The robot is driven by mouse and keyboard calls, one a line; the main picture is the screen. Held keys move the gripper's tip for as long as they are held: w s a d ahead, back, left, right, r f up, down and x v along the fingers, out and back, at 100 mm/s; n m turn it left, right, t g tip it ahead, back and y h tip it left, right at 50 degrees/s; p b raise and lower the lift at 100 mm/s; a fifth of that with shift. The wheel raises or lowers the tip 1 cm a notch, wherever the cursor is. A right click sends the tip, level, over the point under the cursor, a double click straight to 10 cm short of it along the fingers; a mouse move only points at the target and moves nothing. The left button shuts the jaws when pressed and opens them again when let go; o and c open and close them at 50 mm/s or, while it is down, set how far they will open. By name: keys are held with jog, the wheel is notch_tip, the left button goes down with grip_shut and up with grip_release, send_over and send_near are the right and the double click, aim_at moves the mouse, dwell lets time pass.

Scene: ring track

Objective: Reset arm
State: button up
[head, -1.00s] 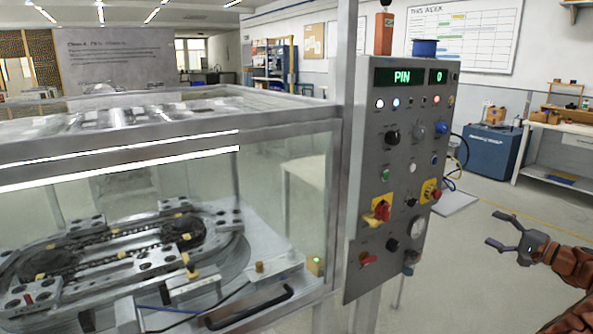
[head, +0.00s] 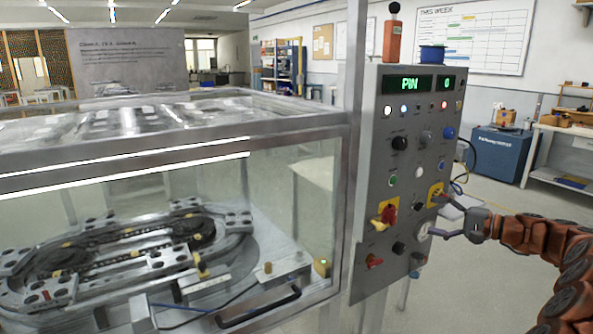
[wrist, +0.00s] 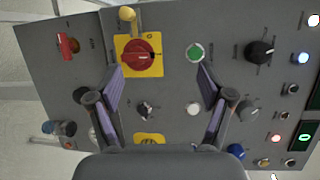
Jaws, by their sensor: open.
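My gripper (head: 438,214) is open and empty in front of the lower right of the grey control panel (head: 365,225). In the wrist view, its two fingers (wrist: 160,75) are spread with the panel face (wrist: 100,30) behind them. The red rotary switch on a yellow plate (wrist: 138,56) shows between the fingertips, with a green button (wrist: 195,52) to its right. A white button (wrist: 193,109) lies lower between the fingers. A second yellow plate (wrist: 150,138) is partly hidden by my gripper's body. I cannot tell whether a finger touches the panel.
A glass-walled enclosure (head: 150,180) with an oval chain track (head: 130,250) stands left of the panel. A metal post (head: 352,100) rises beside the panel. A blue cabinet (head: 500,152) and a workbench (head: 565,170) are at the back right. Floor between is open.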

jog(key=s+a+r+n+g+p, duration=0.1)
jog(key=s+a+n+g, duration=0.2)
jog(key=a, duration=0.5)
jog(key=s+a+r+g+p, duration=0.1)
jog(key=s+a+r+g, duration=0.1)
jog(key=s+a, duration=0.45)
jog(key=s+a+r+n+g, duration=0.1)
jog(key=s+a+n+g, duration=0.15)
jog(key=a, duration=0.65)
jog(key=s+a+f+n+g+h+p, duration=0.1)
jog(key=s+a+g+h, duration=0.15)
jog(key=s, duration=0.45)
jog(key=s+a+f+g+h+p, duration=0.1)
jog(key=s+a+h, duration=0.15)
jog(key=s, duration=0.55)
jog(key=s+d+f+h+p, duration=0.1)
jog(key=s+d+f+h, duration=0.1)
jog(key=s, duration=0.6)
jog(key=s+d+f+n+g+h+p, duration=0.1)
jog(key=s+d+f+h, duration=0.1)
jog(key=s, duration=0.6)
jog(key=s+d+f+n+h+p, duration=0.1)
jog(key=s+d+f+h, duration=0.2)
jog(key=s, duration=0.5)
jog(key=shift+d+h, duration=0.5)
jog(key=shift+d, duration=0.7)
jog(key=shift+c, duration=0.4)
